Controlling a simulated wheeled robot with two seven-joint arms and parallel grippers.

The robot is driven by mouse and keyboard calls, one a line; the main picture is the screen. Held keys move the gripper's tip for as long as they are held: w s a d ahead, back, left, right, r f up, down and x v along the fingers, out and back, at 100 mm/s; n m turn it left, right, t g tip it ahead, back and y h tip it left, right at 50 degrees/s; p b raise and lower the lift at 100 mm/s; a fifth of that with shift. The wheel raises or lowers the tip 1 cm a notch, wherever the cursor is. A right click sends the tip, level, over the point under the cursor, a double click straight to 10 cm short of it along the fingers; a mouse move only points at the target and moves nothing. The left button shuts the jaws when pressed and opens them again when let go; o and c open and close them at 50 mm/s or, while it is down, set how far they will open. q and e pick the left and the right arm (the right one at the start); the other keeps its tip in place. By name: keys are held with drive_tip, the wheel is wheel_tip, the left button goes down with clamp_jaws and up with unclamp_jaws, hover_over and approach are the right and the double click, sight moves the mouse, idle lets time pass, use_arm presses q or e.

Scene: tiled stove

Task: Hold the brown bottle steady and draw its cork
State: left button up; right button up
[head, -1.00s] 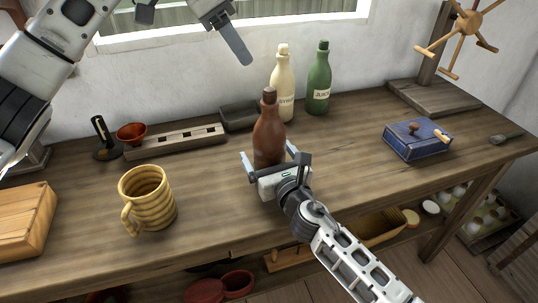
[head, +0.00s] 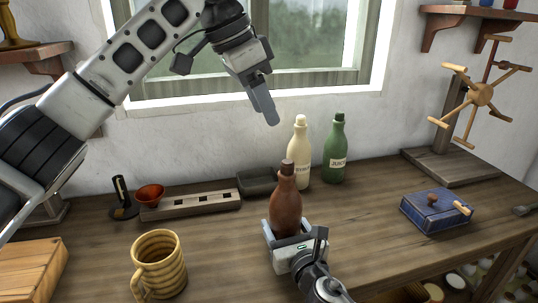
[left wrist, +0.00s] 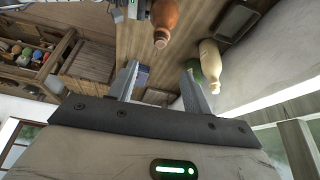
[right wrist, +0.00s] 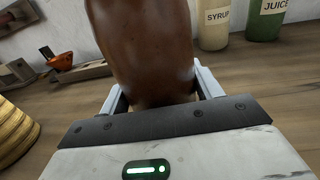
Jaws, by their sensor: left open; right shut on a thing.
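The brown bottle (head: 286,207) stands upright on the wooden bench, with a dark cork (head: 287,166) in its neck. My right gripper (head: 284,232) is shut on the lower body of the bottle from the front. The bottle (right wrist: 140,45) fills the space between the fingers in the right wrist view. My left gripper (head: 266,103) is open and empty, above and a little left of the cork, fingers pointing down. In the left wrist view the bottle's corked neck (left wrist: 161,37) shows beyond the open fingers (left wrist: 160,85), apart from them.
A cream syrup bottle (head: 299,152) and a green juice bottle (head: 335,150) stand close behind the brown one. A ribbed yellow mug (head: 158,266) is at front left. A blue box (head: 436,211) and a wooden spoked wheel (head: 481,95) are right.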

sight(287, 161)
use_arm(q)
drive_tip(key=x, duration=1.2)
drive_tip(key=shift+a, duration=0.1)
drive_tip(key=shift+r, duration=0.1)
clamp_jaws()
